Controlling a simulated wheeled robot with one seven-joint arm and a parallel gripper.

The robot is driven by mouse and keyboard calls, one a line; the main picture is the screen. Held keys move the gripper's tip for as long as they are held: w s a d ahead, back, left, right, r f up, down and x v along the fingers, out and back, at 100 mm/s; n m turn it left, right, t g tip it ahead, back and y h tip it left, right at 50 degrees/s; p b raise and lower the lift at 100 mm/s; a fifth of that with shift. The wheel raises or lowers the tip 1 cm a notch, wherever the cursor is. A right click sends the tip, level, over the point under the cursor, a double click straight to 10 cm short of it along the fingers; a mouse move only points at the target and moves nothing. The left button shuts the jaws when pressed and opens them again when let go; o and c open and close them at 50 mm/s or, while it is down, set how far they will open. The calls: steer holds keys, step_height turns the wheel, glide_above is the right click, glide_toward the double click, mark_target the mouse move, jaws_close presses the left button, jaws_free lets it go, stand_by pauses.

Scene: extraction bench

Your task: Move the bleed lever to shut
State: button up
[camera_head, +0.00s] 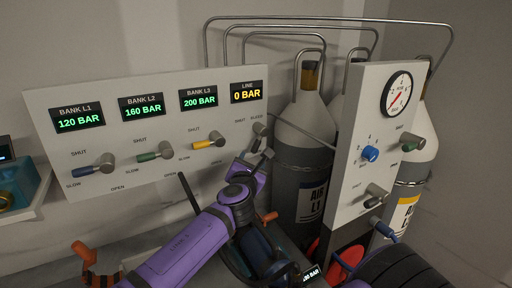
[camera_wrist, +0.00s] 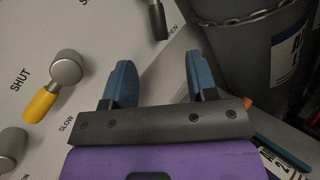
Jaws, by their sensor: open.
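The bleed lever, a dark handle on a grey hub, is at the right end of the bank panel below the LINE display. In the wrist view its handle (camera_wrist: 157,20) shows at the top edge, beside a partly cut-off OPEN label; its hub is mostly out of frame. It also shows in the head view (camera_head: 262,132), just above my gripper, small and partly crowded by it. My gripper (camera_wrist: 159,62) is open with two blue fingers apart and nothing between them. The handle is beyond the fingertips, apart from them in the wrist view.
The yellow lever (camera_wrist: 42,100) is left of my fingers. Blue (camera_head: 92,165) and green (camera_head: 154,151) levers are farther left. A chained cylinder (camera_head: 303,150) stands close on the right. A gauge panel (camera_head: 350,185) is beyond it. The LINE display (camera_head: 245,91) reads 0 BAR.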

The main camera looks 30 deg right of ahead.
mark_target(255, 148)
steer(key=shift+x, duration=5.35)
steer(key=shift+a, duration=0.1)
steer(key=shift+c, duration=0.5)
steer(key=shift+w, duration=0.1)
jaws_close()
